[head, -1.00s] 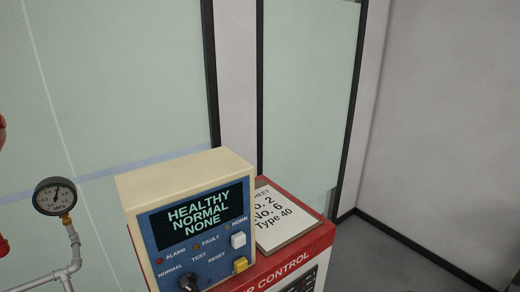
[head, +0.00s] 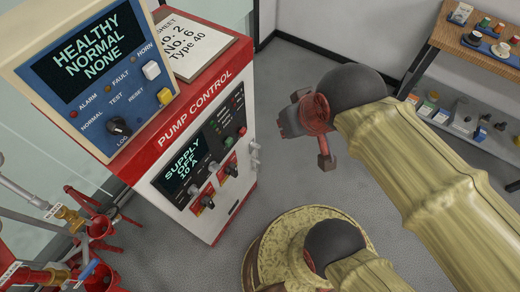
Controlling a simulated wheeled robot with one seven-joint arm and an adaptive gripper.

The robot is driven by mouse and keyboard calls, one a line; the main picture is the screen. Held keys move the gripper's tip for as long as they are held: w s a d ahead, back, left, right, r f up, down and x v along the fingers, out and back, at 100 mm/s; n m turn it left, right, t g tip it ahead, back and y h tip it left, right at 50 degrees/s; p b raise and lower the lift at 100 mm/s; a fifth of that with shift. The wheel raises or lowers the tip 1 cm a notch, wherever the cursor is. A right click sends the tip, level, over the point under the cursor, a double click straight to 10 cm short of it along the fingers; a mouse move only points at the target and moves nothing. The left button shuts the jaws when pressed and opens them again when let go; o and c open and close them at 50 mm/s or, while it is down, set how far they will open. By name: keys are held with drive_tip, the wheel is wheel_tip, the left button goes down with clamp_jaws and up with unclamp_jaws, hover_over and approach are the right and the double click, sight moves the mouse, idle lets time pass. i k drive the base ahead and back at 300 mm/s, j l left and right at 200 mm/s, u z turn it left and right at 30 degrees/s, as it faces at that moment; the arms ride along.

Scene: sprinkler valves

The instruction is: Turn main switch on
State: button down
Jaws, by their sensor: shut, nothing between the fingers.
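The red and white pump control cabinet (head: 185,125) stands left of centre in the head view, its display (head: 186,168) reading "SUPPLY OFF 10 A". Below the display are small knobs, including two on red plates, a lower one (head: 207,201) and an upper one (head: 231,170). A grey handle-like fitting (head: 254,156) sticks out of the cabinet's right side. I cannot read which control is the main switch. My gripper (head: 292,120), grey and red at the arm's end, is shut and empty. It is right of the cabinet and appears apart from it.
A cream and blue alarm panel (head: 95,80) reads "HEALTHY NORMAL NONE" on top of the cabinet. Red and brass valves with pipes (head: 85,235) stand at lower left. A wooden shelf (head: 465,60) with small items is at upper right. Grey floor (head: 290,75) lies clear behind my gripper.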

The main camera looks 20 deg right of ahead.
sight(206, 200)
drive_tip(key=j+u, duration=0.5)
drive_tip(key=u, duration=0.2)
drive_tip(key=k+j, duration=0.05)
